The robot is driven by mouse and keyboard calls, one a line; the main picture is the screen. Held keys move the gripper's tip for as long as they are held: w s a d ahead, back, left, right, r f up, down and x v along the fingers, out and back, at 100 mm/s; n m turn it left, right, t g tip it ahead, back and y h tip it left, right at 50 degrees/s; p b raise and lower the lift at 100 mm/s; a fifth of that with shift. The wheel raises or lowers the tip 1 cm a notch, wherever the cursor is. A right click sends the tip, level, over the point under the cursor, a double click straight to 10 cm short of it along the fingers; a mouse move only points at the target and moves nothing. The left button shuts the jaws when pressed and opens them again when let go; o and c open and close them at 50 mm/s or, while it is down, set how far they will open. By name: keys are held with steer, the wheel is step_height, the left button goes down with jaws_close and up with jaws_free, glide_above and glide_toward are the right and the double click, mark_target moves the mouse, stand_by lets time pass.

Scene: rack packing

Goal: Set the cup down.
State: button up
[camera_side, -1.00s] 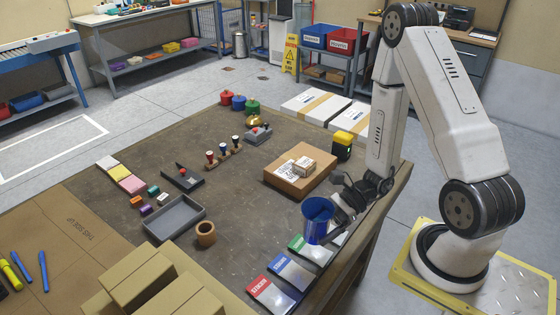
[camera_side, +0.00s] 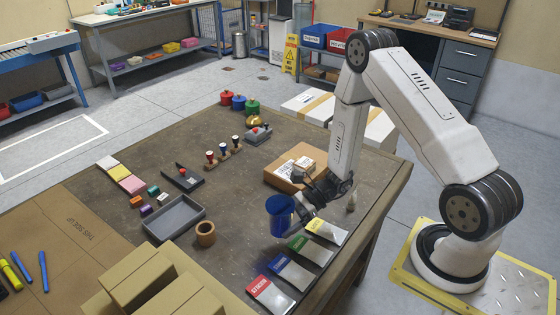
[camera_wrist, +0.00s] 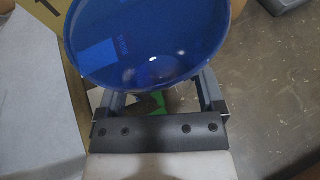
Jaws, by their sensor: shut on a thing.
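A blue cup (camera_side: 280,214) is held by my gripper (camera_side: 297,211) above the brown work table (camera_side: 240,262). The cup looks roughly upright, its open mouth facing up. In the wrist view the cup (camera_wrist: 150,45) fills the upper middle, with a gripper finger (camera_wrist: 211,92) on each side of it. My gripper is shut on the cup. I cannot tell exactly how high its base is over the table.
Several coloured cards (camera_side: 292,273) lie to the front and right of the cup. A cardboard box (camera_side: 284,176) sits behind it. A grey tray (camera_side: 173,218) and a brown ring-shaped holder (camera_side: 205,234) stand to the left. The table middle (camera_side: 235,195) is clear.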

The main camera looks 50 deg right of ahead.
glide_above(271, 241)
steer(key=shift+s+f, duration=0.15)
steer(key=shift+f, duration=1)
steer(key=shift+s+f, duration=0.15)
steer(key=shift+f, duration=0.95)
steer(key=shift+f, duration=0.1)
steer(key=shift+w+f, duration=0.15)
steer(key=shift+w, duration=0.05)
steer(key=shift+f, duration=1.6)
steer(key=shift+f, duration=0.1)
steer(key=o, duration=1)
steer(key=shift+c, duration=0.2)
